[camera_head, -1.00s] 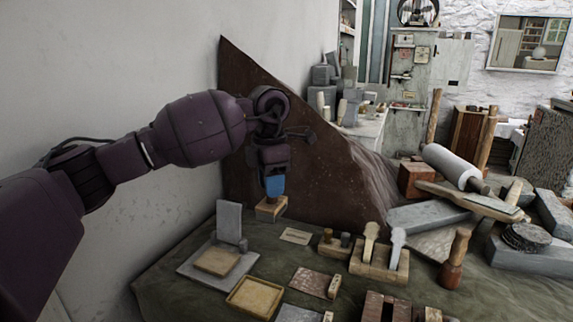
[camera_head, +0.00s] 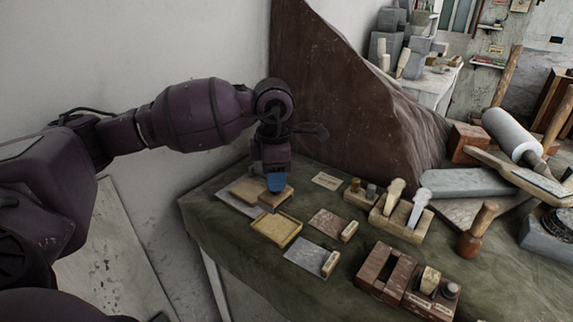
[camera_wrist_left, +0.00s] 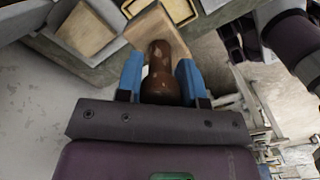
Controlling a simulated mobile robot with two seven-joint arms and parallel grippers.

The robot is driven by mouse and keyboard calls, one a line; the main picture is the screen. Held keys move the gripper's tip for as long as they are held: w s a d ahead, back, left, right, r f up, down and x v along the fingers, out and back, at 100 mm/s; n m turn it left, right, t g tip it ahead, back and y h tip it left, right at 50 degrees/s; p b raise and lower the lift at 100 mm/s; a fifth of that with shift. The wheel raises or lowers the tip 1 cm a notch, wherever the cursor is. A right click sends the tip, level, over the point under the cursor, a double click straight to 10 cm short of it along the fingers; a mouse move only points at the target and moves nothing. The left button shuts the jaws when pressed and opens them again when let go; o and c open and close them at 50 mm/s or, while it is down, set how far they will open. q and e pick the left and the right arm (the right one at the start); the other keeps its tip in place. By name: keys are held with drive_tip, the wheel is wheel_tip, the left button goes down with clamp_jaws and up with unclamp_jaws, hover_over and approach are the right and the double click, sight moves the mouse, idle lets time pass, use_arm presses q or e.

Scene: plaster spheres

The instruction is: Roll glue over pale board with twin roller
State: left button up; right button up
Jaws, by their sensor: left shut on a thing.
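My left gripper (camera_head: 277,183), with blue fingertips, is shut on the brown knob handle (camera_wrist_left: 162,72) of a wooden block (camera_head: 276,198). The block also shows beyond the handle in the left wrist view (camera_wrist_left: 158,30). It is at the right end of a tan board (camera_head: 246,188), which lies on a grey slab (camera_head: 233,204). I cannot tell whether the block touches the board. A shallow yellowish tray (camera_head: 276,229) lies just in front. I cannot make out any twin roller; whether the held block has rollers underneath is hidden. My right gripper is out of view.
Flat plates (camera_head: 311,259) with small blocks lie to the right on the green cloth (camera_head: 230,245). A wooden rack (camera_head: 401,226) holds two pale-handled tools. A mallet (camera_head: 477,230), a dark red box (camera_head: 384,272) and a large white roller (camera_head: 510,133) are further right. A brown sheet (camera_head: 345,100) stands behind.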

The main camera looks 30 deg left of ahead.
sight(275, 197)
use_arm(q)
drive_tip(key=shift+f+b, duration=0.35)
drive_tip(key=shift+f, duration=0.45)
drive_tip(key=shift+f+b, duration=0.3)
drive_tip(key=shift+f, duration=0.45)
drive_tip(key=shift+f+b, duration=0.6)
drive_tip(key=shift+f, duration=0.9)
drive_tip(key=shift+f, duration=0.45)
drive_tip(key=shift+f+b, duration=0.15)
drive_tip(key=shift+b, duration=0.15)
